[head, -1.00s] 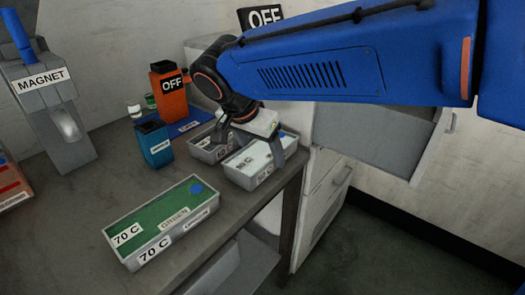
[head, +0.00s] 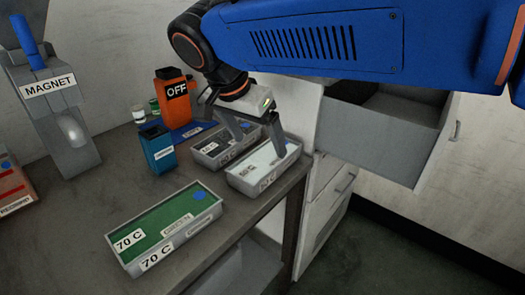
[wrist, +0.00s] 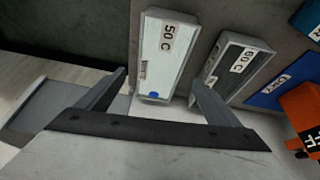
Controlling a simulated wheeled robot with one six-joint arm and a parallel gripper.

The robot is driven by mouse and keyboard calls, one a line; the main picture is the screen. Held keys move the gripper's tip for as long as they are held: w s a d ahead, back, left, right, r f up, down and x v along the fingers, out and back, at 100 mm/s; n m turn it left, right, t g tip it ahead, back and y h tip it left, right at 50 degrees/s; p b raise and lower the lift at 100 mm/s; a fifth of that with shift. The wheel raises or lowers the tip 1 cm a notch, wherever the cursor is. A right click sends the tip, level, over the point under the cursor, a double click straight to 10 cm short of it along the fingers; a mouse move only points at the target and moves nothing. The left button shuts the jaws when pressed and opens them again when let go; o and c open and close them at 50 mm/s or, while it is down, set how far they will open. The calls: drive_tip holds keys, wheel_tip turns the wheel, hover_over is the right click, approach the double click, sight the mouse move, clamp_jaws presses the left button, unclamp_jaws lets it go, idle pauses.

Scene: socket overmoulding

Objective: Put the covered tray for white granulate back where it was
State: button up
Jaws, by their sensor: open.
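The covered tray for white granulate (head: 243,182) stands on the table near its right edge, with a pale lid and a blue dot at one end. In the wrist view the same tray (wrist: 163,62) bears a 50 C label. My gripper (head: 260,147) is open and empty just above this tray, its fingers apart from it as far as I can see. In the wrist view the fingertips of my gripper (wrist: 158,78) are spread wide, and the tray's blue-dotted end shows between them.
A dark-topped 60 C tray (wrist: 233,65) stands close beside the white one. A green 70 C tray (head: 120,253) lies nearer. A blue container (head: 157,150) and an orange OFF container (head: 172,95) stand behind. An open drawer (head: 375,155) juts out at right.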

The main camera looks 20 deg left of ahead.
drive_tip(key=shift+v, duration=2.1)
drive_tip(key=shift+d, duration=0.1)
drive_tip(key=w+d+f+n+g+y, duration=0.1)
drive_tip(key=w+d+f, duration=0.1)
drive_tip(key=d, duration=1.1)
drive_tip(key=w+d+f+n, duration=0.1)
drive_tip(key=w+d+f, duration=0.15)
drive_tip(key=d, duration=1.05)
drive_tip(key=s+d+f, duration=0.4)
drive_tip(key=d, duration=0.3)
drive_tip(key=s+d+f+n+t, duration=0.1)
drive_tip(key=s+d+f, duration=0.3)
drive_tip(key=d+f, duration=0.1)
drive_tip(key=s+d+f, duration=0.4)
drive_tip(key=d+f, duration=0.1)
drive_tip(key=d, duration=0.3)
drive_tip(key=shift+s+d+f+n+y, duration=0.25)
drive_tip(key=shift+s+d+n+y, duration=0.05)
drive_tip(key=shift+s+y, duration=0.1)
